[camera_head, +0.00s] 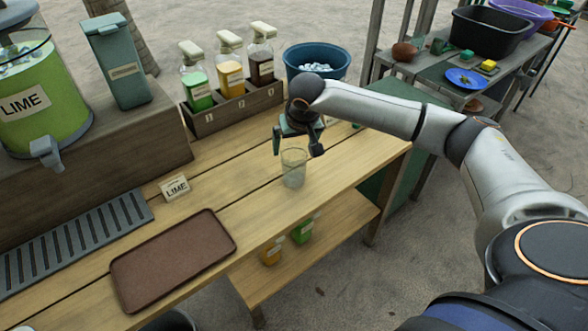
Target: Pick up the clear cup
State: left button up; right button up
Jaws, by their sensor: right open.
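The clear cup (294,170) stands upright on the wooden counter, near its right end. It is see-through and looks empty. My right gripper (297,147) is open directly above the cup and points down. Its two dark fingers hang on either side of the cup's rim, one to the left and one to the right. I cannot tell whether the fingers touch the cup. My left gripper is not in view.
Syrup bottles (231,65) in a wooden rack (235,106) and a blue bowl (317,60) stand behind. The counter around the cup is clear.

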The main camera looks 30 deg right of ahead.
aim_at(294, 153)
jog(key=x, duration=0.4)
jog(key=shift+s+f, duration=0.1)
jog(key=shift+f, duration=0.1)
jog(key=shift+c, duration=0.2)
jog(key=shift+d, duration=0.1)
jog(key=c, duration=1.5)
